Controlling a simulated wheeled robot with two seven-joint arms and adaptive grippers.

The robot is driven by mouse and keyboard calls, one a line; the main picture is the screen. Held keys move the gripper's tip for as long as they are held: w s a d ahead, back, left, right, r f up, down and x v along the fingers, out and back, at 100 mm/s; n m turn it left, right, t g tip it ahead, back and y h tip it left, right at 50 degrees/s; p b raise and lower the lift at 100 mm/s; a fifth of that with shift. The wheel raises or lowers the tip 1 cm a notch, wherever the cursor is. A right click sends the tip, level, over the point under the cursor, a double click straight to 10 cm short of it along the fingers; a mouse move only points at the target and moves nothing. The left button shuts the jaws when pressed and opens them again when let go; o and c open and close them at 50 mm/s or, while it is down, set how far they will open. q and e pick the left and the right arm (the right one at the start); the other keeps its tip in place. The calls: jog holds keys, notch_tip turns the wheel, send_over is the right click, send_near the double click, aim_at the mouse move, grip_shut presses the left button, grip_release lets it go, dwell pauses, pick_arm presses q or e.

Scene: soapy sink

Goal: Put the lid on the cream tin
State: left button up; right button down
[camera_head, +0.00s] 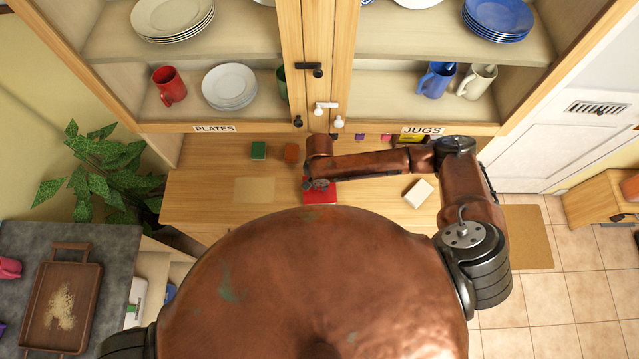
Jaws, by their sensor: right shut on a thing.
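A cream, box-like thing (418,193), which looks like the cream tin, lies at an angle on the wooden counter, right of my right gripper. My right gripper (318,185) points down over the middle of the counter, with its dark fingers shut at the back edge of a red, flat-topped thing (322,197). I cannot tell whether this red thing is a lid or a tin. My own body hides the counter in front of it. No separate lid is clearly seen. My left gripper is not in view.
A green box (258,150) and a brown box (291,152) stand at the back of the counter. A flat beige square (254,190) lies at left. Cupboard shelves with plates (229,86) and jugs (435,80) rise behind. A tray (61,307) lies at lower left.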

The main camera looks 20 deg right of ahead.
jog(key=shift+f+p, duration=0.15)
jog(key=shift+p, duration=0.85)
dwell(1.2)
jog(key=c, duration=1.8)
grip_release()
jog(key=shift+o, duration=0.4)
jog(key=o, duration=0.5)
jog(key=shift+c, duration=0.2)
jog(key=shift+r+p, duration=1.05)
jog(key=shift+r, duration=2.45)
